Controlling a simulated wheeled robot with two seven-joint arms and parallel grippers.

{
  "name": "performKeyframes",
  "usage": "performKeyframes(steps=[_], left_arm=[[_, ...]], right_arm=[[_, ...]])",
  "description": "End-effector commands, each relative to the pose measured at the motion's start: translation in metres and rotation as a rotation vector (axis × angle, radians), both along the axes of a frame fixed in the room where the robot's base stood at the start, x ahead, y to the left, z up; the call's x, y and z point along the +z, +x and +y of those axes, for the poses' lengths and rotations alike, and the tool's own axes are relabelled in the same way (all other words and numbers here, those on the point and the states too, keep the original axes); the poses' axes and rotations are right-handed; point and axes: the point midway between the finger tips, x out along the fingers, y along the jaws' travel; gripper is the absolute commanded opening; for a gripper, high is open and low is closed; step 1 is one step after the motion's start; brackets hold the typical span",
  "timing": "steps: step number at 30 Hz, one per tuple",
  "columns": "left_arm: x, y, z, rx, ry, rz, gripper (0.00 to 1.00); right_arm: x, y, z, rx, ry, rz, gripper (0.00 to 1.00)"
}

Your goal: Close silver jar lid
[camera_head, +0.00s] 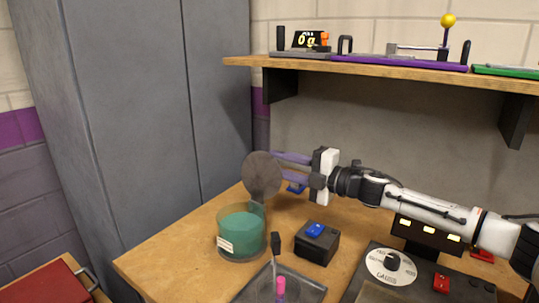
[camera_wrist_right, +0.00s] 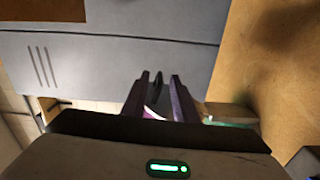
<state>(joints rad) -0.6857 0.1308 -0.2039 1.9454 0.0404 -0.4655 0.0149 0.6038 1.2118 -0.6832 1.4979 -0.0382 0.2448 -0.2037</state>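The jar (camera_head: 240,237) is a clear glass with teal contents and a small label, standing on the wooden bench. Its round grey-silver lid (camera_head: 263,177) stands upright above the jar's back right rim, so the jar's mouth is uncovered. My right gripper (camera_head: 284,170) comes in from the right, its two purple fingers apart and their tips right behind the lid. I cannot tell if they touch it. In the right wrist view the fingers (camera_wrist_right: 158,90) show a gap with a thin dark shape between them. My left gripper is not in view.
A black box with a blue top (camera_head: 317,241) stands right of the jar. A dial panel (camera_head: 390,268) lies at the front right. A wooden shelf (camera_head: 400,77) with devices hangs above my right arm. A grey cabinet (camera_head: 120,110) stands at the left.

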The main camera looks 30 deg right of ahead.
Motion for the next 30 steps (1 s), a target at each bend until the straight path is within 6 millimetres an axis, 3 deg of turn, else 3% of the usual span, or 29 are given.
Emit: performKeyframes(steps=[9,19,24,30], left_arm=[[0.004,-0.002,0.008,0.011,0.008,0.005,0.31],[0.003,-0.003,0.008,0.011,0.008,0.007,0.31],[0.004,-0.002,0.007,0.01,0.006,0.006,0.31],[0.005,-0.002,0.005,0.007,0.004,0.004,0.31]], right_arm=[[0.002,0.029,0.013,0.001,0.001,-0.002,0.26],[0.0,0.032,0.014,0.002,-0.001,0.0,0.26],[0.0,0.032,0.014,0.002,-0.001,0.0,0.0],[-0.001,0.031,0.014,0.002,-0.002,0.001,0.0]])
